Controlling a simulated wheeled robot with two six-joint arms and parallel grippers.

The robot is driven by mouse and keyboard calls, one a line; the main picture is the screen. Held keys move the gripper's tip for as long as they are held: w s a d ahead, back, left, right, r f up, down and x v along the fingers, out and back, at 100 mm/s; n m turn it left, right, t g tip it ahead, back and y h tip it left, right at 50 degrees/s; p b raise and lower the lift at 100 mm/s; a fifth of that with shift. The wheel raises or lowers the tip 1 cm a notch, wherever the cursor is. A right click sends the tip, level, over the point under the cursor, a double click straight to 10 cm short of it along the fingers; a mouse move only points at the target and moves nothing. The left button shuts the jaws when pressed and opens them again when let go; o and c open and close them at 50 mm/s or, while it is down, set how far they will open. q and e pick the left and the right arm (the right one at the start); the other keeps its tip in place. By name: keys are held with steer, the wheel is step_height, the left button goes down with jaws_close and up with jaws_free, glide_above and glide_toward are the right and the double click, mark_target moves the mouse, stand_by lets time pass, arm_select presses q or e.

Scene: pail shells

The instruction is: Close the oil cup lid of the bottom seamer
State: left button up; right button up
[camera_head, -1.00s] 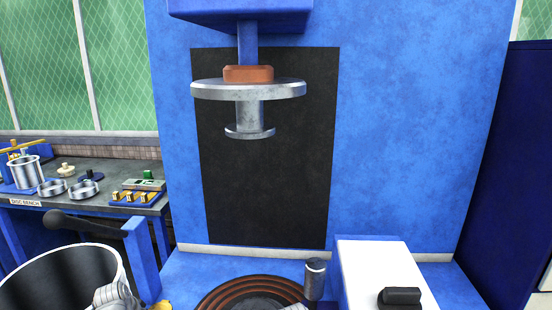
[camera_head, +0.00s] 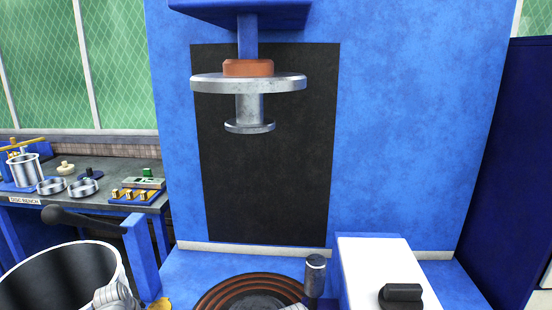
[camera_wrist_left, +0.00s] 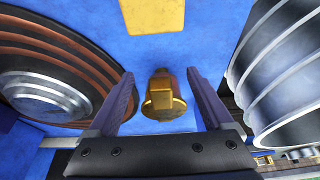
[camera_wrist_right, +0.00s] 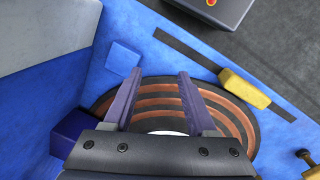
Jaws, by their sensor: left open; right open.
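A brass oil cup (camera_wrist_left: 163,100) stands on the blue machine in the left wrist view, with a round flange toward me. Its lid cannot be told apart clearly. My left gripper (camera_wrist_left: 160,73) is open, its fingers on either side of the cup in the picture; contact is not visible. A bit of brass (camera_head: 161,303) shows at the bottom of the head view, beside my left wrist. My right gripper (camera_wrist_right: 160,72) is open and empty above the bottom seamer's copper-ringed round plate (camera_wrist_right: 158,103). That plate (camera_head: 245,285) also shows in the head view.
A large pail shell (camera_head: 62,280) stands at the lower left, near my left arm. A yellow block (camera_wrist_right: 244,88) lies beside the plate. The press disc (camera_head: 248,86) hangs above.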

arm_select(q)
steer(key=p+v, duration=0.6)
steer(key=v, duration=0.1)
stand_by(0.3)
steer(key=s+d+m+g, duration=0.1)
steer(key=s+d, duration=0.2)
steer(key=d, duration=0.7)
steer(key=s+d+m+g+y, duration=0.1)
steer(key=s+d+g, duration=0.1)
steer(key=d, duration=0.8)
steer(key=s+d+f+g, duration=0.1)
steer(key=s+d, duration=0.4)
steer(key=d, duration=0.6)
steer(key=shift+m+y, duration=0.4)
steer(key=shift+f, duration=0.1)
